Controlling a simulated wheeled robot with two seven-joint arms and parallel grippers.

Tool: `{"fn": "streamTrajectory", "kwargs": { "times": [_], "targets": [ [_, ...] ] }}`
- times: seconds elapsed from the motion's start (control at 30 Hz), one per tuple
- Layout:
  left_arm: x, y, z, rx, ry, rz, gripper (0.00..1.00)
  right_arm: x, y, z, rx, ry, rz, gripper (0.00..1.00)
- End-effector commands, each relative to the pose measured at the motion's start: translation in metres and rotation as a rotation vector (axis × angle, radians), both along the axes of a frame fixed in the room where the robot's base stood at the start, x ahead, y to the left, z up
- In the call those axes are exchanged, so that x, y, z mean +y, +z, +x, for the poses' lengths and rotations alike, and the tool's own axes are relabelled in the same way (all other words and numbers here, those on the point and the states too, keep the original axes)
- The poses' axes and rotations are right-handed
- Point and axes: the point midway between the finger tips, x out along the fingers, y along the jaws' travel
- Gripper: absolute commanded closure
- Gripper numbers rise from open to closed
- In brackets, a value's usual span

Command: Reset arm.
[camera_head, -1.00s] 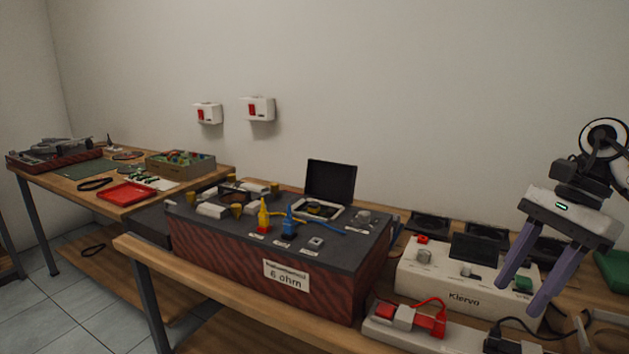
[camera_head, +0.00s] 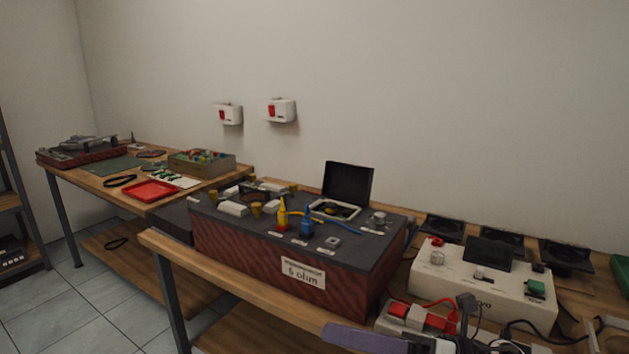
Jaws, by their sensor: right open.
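My right gripper (camera_head: 365,338) shows only in part at the bottom edge of the head view, as a purple finger lying nearly level. The rest of it is cut off by the frame, and it appears empty. It is in front of the table edge, below the dark box (camera_head: 285,262) labelled "6 ohm". Whether it touches anything cannot be told. My left gripper is not in view.
The box carries yellow and blue plugs and an open-lidded meter (camera_head: 347,184). A white device (camera_head: 485,284) and a power strip with red plugs (camera_head: 415,314) stand to the right. A second table (camera_head: 130,204) holds a red tray (camera_head: 150,191). Floor is clear at lower left.

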Motion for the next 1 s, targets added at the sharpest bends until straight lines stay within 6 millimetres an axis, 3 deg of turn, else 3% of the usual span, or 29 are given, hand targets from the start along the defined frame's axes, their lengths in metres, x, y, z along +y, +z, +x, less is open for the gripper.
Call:
{"fn": "streamTrajectory", "kwargs": {
  "times": [0.07,0.17,0.27,0.33,0.5,0.6,0.7,0.8,1.0],
  "targets": [
    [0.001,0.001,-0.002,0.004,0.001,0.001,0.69,0.002,-0.008,0.002,0.254,-0.121,0.201,0.57],
    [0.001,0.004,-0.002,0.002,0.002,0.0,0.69,-0.013,-0.031,0.009,0.586,-0.282,0.438,0.57],
    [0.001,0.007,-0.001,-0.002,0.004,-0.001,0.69,-0.038,-0.076,0.007,0.934,-0.45,0.667,0.57],
    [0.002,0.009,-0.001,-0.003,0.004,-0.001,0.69,-0.059,-0.118,-0.005,1.185,-0.576,0.822,0.57],
    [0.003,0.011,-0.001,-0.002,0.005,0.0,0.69,-0.096,-0.222,-0.071,1.713,-0.864,1.147,0.57],
    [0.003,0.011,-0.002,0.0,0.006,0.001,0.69,-0.106,-0.266,-0.119,1.941,-1.006,1.288,0.57],
    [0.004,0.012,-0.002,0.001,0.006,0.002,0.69,-0.11,-0.294,-0.16,2.1,-1.114,1.388,0.57],
    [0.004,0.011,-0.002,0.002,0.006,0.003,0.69,-0.111,-0.309,-0.187,2.198,-1.186,1.449,0.57],
    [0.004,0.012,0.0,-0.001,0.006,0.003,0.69,-0.112,-0.317,-0.203,2.251,-1.226,1.483,0.57]
  ]
}}
